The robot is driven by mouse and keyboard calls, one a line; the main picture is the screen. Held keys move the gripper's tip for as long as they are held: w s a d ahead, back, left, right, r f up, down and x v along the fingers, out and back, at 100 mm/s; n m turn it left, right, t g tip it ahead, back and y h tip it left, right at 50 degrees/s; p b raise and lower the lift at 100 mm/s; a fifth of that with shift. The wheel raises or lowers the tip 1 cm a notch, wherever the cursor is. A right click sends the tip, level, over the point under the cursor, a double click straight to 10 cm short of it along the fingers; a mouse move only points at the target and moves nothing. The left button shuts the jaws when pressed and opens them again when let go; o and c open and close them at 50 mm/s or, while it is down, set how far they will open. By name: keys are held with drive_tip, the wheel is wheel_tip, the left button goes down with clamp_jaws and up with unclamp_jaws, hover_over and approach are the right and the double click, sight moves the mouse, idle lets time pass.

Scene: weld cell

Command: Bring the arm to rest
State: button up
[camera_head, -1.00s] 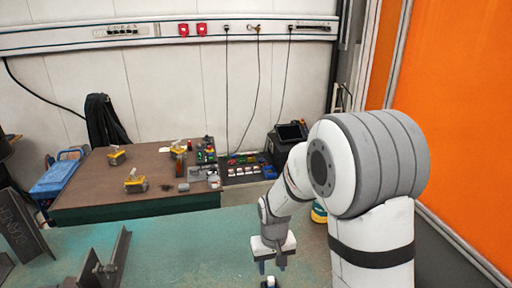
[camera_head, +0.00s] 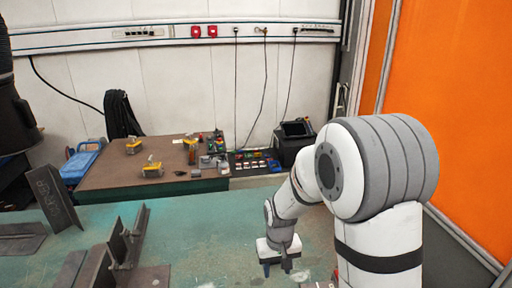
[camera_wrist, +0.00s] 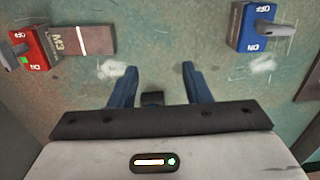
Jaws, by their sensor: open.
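My arm reaches down over the green table (camera_head: 200,225) at the right of the head view. My gripper (camera_wrist: 155,72) points down at the table top in the wrist view, its two blue fingers spread apart with nothing held between them. A small dark block shows between the finger bases. In the head view, my gripper (camera_head: 276,270) is small, and its fingertips are hard to make out.
The wrist view shows a red switch block (camera_wrist: 28,50) beside an M3-marked plate (camera_wrist: 84,40), and a blue switch block (camera_wrist: 251,28). Steel angle pieces (camera_head: 127,238) stand on the table's left. A brown-topped table (camera_head: 110,176) stands behind. An orange panel (camera_head: 455,110) bounds the right.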

drive_tip(key=s+d+r+m+t, duration=0.1)
drive_tip(key=s+d+r, duration=0.3)
drive_tip(key=s+r, duration=0.4)
drive_tip(key=s+d+r+m+t, duration=0.1)
drive_tip(key=s+d+r+t, duration=0.1)
drive_tip(key=s+d+r, duration=0.3)
drive_tip(key=s+r, duration=0.4)
drive_tip(key=shift+s+d, duration=0.25)
drive_tip(key=shift+s, duration=0.05)
idle(0.3)
